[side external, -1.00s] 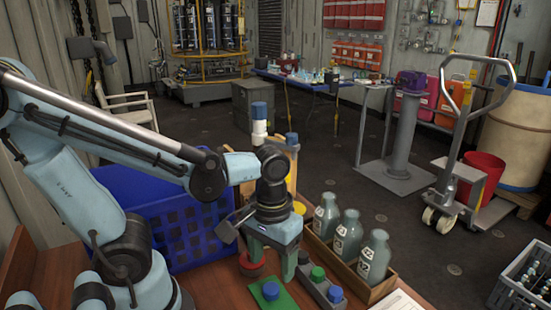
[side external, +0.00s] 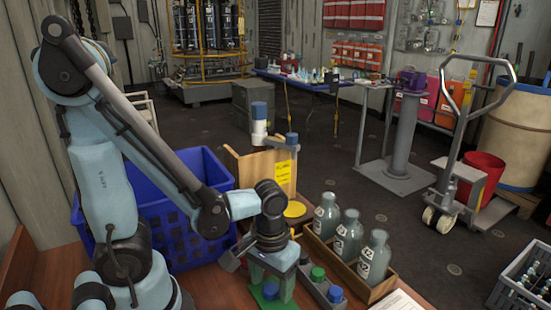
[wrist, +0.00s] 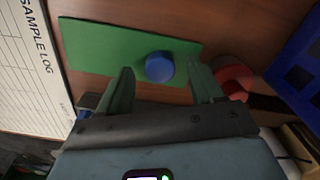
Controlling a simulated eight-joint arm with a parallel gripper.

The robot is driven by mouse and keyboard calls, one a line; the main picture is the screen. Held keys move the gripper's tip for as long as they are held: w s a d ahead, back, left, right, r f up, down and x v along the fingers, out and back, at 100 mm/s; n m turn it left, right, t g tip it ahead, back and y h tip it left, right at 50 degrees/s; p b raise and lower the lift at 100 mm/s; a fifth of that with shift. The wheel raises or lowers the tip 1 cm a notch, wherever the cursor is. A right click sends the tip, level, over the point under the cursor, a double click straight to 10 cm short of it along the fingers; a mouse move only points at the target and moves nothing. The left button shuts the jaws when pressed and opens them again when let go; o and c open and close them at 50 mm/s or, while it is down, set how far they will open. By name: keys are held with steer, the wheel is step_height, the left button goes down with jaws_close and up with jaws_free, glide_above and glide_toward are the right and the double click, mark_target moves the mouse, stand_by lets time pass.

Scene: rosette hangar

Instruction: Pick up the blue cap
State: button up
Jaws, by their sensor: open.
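A round blue cap (wrist: 159,67) lies on a green mat (wrist: 85,45) on the wooden table. In the side view the cap (side external: 270,291) shows low between the green fingers of my gripper (side external: 271,282). My gripper (wrist: 162,76) is open, pointing down. In the wrist view its fingertips are on either side of the cap, with a gap visible at each side. I cannot tell whether the tips are level with the cap.
A grey rack holding a green cap (side external: 318,273) and another blue cap (side external: 335,294) stands close right of my gripper. A wooden crate of grey bottles (side external: 348,237) is beyond it. A blue basket (side external: 155,230) is behind left.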

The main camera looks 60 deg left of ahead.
steer(key=shift+f, duration=0.35)
steer(key=c, duration=1.2)
steer(key=shift+r, duration=0.15)
